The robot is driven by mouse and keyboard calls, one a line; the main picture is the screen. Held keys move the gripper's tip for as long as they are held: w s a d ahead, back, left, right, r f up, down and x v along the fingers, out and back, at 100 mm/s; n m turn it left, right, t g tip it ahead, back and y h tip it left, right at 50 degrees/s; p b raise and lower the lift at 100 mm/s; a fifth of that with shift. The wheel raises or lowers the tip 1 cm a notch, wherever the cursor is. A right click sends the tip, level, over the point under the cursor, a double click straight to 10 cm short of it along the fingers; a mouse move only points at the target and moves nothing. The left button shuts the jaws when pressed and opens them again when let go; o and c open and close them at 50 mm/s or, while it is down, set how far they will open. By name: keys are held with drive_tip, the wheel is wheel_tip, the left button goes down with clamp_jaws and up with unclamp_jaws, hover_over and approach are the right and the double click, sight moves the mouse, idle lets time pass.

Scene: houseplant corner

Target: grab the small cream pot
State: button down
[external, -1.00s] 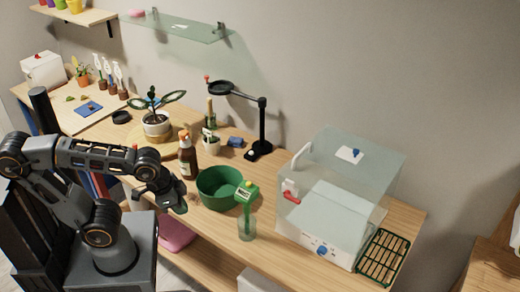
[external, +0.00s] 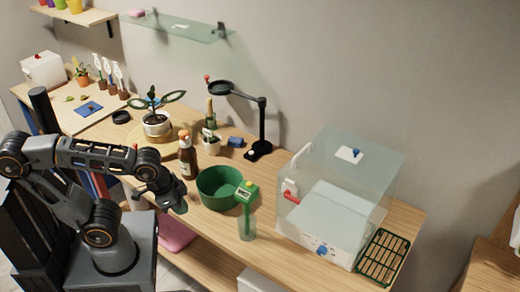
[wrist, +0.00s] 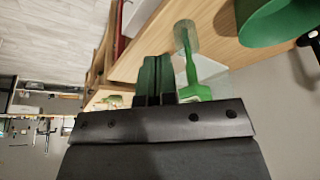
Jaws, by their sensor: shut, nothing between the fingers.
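A larger whitish pot (external: 157,127) with a broad-leaved plant stands further left. My gripper (external: 180,203) is at the bench's front edge, in front of the bottle and left of the green bowl, well apart from the cream pot. In the wrist view my gripper (wrist: 155,72) shows its two fingers together with nothing between them. I do not see the cream pot in the wrist view.
A green meter (external: 247,192) stands in a glass (external: 247,230). A black magnifier lamp (external: 262,130) and clear-lidded box (external: 335,205) are further right.

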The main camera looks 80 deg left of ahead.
drive_tip(key=c, duration=1.9)
unclamp_jaws()
drive_tip(key=o, duration=1.9)
